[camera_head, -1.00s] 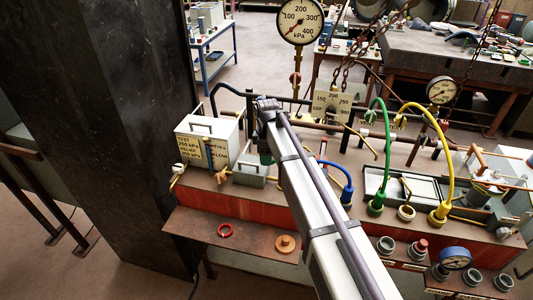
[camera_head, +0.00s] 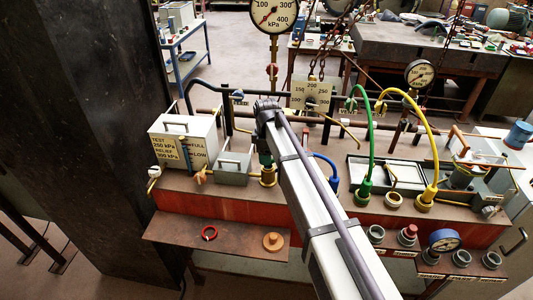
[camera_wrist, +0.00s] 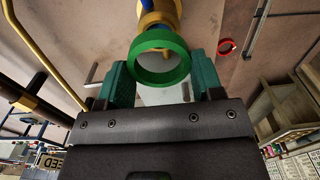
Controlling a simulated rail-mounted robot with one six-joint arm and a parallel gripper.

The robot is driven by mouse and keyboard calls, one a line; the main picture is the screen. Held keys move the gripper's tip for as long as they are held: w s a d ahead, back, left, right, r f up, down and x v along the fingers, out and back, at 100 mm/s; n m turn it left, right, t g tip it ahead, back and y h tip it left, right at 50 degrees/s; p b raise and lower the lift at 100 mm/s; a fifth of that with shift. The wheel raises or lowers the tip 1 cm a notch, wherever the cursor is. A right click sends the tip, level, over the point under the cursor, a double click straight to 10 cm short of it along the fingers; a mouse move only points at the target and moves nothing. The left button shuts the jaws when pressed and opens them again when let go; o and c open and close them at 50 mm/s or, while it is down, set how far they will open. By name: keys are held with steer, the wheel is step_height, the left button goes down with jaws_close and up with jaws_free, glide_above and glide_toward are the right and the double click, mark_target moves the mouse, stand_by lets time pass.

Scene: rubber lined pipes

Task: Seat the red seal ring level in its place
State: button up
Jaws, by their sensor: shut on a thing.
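The red seal ring (camera_head: 209,233) lies flat on the low brown shelf (camera_head: 170,228) at the front left of the bench. It also shows in the wrist view (camera_wrist: 227,46), at the upper right, well apart from my jaws. My gripper (camera_wrist: 160,75) has teal fingers and is shut on a green ring (camera_wrist: 160,57), which sits between the fingertips. A brass fitting (camera_wrist: 160,15) with some blue on it shows just beyond the green ring. In the head view the brass fitting (camera_head: 268,178) is directly below my gripper. I cannot tell whether ring and fitting touch.
An orange-brown knobbed disc (camera_head: 273,241) lies on the shelf. A small grey box (camera_head: 233,168) and a cream labelled box (camera_head: 183,143) stand left of my gripper. Green (camera_head: 374,130), yellow (camera_head: 433,140) and blue hoses (camera_head: 325,165) arch at the right. A dark pillar (camera_head: 90,130) stands left.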

steer(key=shift+f+b, duration=0.6)
steer(key=shift+f, duration=0.45)
steer(key=shift+f+b, duration=1.1)
stand_by(0.3)
steer(key=o, duration=1)
steer(key=shift+r, duration=0.1)
step_height(320, 180, up, 11)
steer(key=p, duration=1.1)
